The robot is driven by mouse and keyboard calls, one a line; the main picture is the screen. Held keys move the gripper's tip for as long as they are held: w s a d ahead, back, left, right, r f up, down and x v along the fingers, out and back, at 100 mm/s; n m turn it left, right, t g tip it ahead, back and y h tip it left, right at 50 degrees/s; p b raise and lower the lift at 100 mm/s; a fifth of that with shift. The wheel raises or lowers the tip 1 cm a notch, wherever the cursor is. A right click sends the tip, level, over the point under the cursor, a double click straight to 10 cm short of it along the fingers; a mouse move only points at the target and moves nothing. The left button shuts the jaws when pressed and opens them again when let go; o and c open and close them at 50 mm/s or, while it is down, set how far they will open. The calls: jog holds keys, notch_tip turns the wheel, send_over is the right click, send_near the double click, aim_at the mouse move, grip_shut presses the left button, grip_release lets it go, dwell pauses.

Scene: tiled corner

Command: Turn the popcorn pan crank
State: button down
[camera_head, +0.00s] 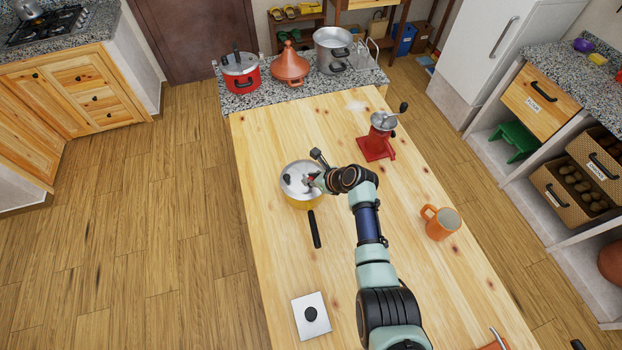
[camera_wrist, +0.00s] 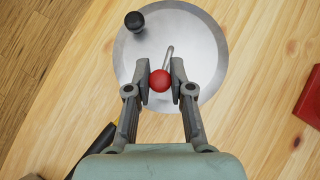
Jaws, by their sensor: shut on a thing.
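The popcorn pan (camera_head: 304,198) is a yellow pan with a silver lid, standing on the wooden table. Its black side handle (camera_head: 314,229) points toward the near side. In the wrist view the round silver lid (camera_wrist: 207,45) carries a black knob (camera_wrist: 134,20) at its upper left and a thin metal crank rod (camera_wrist: 169,55). The crank ends in a red ball knob (camera_wrist: 160,81). My gripper (camera_wrist: 160,72) is above the lid with its fingers on both sides of the red knob, shut on it. In the head view my gripper (camera_head: 316,182) partly covers the lid.
A red grinder (camera_head: 378,138) stands behind and right of the pan. An orange mug (camera_head: 440,223) is to the right. A white plate with a dark knob (camera_head: 311,315) lies nearer. A red pot (camera_head: 241,75), a clay tagine (camera_head: 289,66) and a steel pot (camera_head: 333,48) stand on the back counter.

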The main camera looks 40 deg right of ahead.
jog(key=shift+d+f, duration=0.1)
jog(key=shift+f, duration=0.05)
jog(key=n+y+b, duration=0.1)
jog(key=b, duration=0.1)
jog(key=d+n+y+b, duration=0.1)
jog(key=b, duration=0.2)
jog(key=shift+f+n, duration=0.3)
jog(key=shift+f, duration=0.05)
jog(key=d+n+g+y+b, duration=0.1)
jog(key=n+b, duration=0.1)
jog(key=b, duration=0.4)
jog(key=shift+w+y, duration=0.1)
jog(key=shift+y, duration=0.2)
jog(key=b, duration=0.4)
jog(key=n+y+b, duration=0.1)
jog(key=b, duration=0.2)
jog(key=shift+w+d+f+n+g+b, duration=0.15)
jog(key=shift+d+f+n+g+b, duration=0.15)
jog(key=shift+d+g+b, duration=0.1)
jog(key=b, duration=0.3)
jog(key=shift+d+n+b, duration=0.1)
jog(key=shift+n+b, duration=0.2)
jog(key=shift+b, duration=0.05)
jog(key=shift+r+g+y+b, duration=0.3)
jog(key=shift+b, duration=0.85)
jog(key=shift+r+n+b, duration=0.3)
jog(key=shift+b, duration=0.35)
jog(key=shift+r, duration=0.15)
